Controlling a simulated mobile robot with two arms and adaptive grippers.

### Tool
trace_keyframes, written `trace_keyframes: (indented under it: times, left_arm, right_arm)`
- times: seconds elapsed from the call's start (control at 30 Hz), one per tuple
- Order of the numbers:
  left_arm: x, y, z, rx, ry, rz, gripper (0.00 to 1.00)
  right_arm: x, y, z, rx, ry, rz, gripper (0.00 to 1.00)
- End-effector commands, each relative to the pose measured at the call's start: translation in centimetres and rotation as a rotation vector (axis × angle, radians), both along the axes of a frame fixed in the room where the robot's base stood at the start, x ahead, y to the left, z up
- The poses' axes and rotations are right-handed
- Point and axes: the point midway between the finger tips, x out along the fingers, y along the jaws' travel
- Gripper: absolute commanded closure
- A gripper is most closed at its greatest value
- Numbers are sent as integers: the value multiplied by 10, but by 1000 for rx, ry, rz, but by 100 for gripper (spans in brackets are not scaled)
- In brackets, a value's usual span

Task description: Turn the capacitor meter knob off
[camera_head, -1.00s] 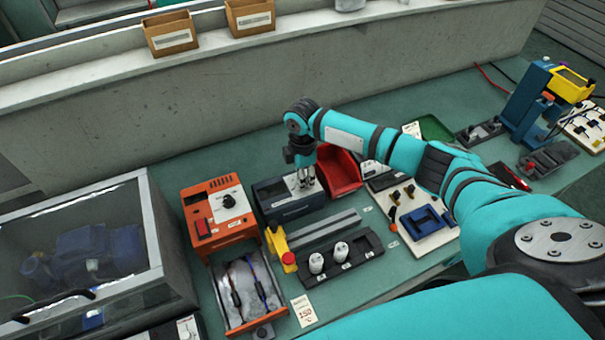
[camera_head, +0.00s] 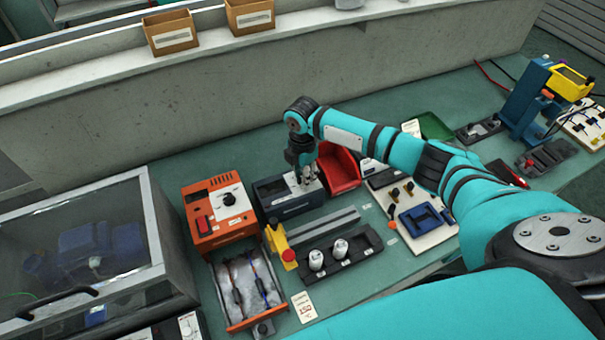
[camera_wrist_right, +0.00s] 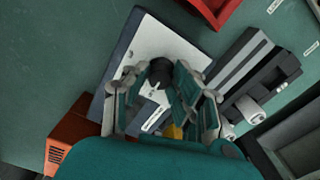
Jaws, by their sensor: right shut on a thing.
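The capacitor meter (camera_head: 288,207) is a dark blue box with a pale top plate, standing on the green bench right of the orange unit. Its top plate (camera_wrist_right: 165,45) and round black knob (camera_wrist_right: 161,71) show in the right wrist view. My right gripper (camera_head: 306,181) is over the right part of the meter, pointing down, and hides the knob in the head view. In the wrist view its fingers (camera_wrist_right: 157,88) stand on either side of the knob, shut on it. The knob's exact pointer setting cannot be read. My left gripper is not in view.
The orange unit (camera_head: 217,212) with its own dial is left of the meter. A red bin (camera_head: 338,169) stands close on the right. In front are a yellow post with a red button (camera_head: 282,246) and a black holder (camera_head: 361,262) with two white cylinders.

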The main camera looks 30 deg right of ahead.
Motion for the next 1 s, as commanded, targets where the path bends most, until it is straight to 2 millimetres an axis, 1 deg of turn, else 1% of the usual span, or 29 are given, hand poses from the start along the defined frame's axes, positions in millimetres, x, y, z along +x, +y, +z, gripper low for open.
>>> trace_keyframes:
  times: [0.13, 0.17, 0.3, 0.33, 0.57, 0.67, 0.77, 1.0]
  left_arm:
    - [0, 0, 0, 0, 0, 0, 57]
    - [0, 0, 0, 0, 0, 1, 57]
    - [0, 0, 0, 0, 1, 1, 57]
    - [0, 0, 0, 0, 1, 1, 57]
    - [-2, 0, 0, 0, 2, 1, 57]
    - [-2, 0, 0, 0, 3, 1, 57]
    - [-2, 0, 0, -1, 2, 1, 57]
    - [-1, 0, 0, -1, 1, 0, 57]
  right_arm:
    - [1, 1, 1, 1, -2, 1, 100]
    - [1, 1, 1, 1, -2, 1, 73]
    - [0, 1, 1, 1, -2, 0, 54]
    - [0, 1, 1, 0, -2, 0, 53]
    - [0, 0, 1, 0, -1, 0, 53]
    - [0, 0, 6, 0, -2, 0, 53]
    - [1, 0, 19, 0, -4, -1, 53]
    - [2, 0, 70, 0, -6, 0, 53]
